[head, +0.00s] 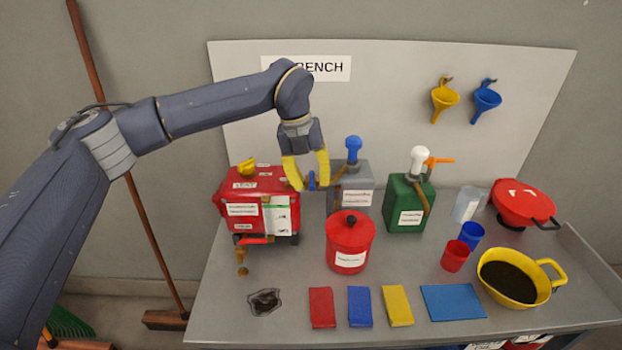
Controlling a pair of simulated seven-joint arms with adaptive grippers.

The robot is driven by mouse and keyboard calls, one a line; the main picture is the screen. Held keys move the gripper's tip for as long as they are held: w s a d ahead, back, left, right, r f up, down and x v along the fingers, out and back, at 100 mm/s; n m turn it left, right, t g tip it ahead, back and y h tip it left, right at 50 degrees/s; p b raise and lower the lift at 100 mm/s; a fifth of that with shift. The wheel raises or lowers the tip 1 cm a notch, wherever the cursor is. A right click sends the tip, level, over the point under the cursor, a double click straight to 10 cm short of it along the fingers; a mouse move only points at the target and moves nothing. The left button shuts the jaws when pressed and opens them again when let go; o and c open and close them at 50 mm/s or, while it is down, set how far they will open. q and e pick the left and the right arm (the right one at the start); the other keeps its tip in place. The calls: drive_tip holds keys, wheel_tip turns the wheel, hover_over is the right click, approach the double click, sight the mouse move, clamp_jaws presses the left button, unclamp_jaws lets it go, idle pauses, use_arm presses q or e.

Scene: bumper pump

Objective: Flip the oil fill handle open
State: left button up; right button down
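A red metal pump box (229,193) with white labels stands at the left of the bench. A small blue handle-like part (311,181) shows at its upper right; I take this to be the oil fill handle, but its label is not readable. A yellow cap or knob (247,168) sits on top of the box. My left gripper (311,184) points down from above, its yellow fingers spread. The blue part shows between the fingertips, with small gaps seeming to remain; contact cannot be told. My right gripper is out of view.
A red lidded canister (350,245) stands in front, with grey (357,199) and green (408,206) pump bottles close at the right. Cloths, cups and a yellow oil pan (548,291) lie farther right.

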use_arm(q)
clamp_jaws()
drive_tip(key=shift+f, duration=0.1)
drive_tip(key=shift+s+d, duration=0.1)
idle(0.3)
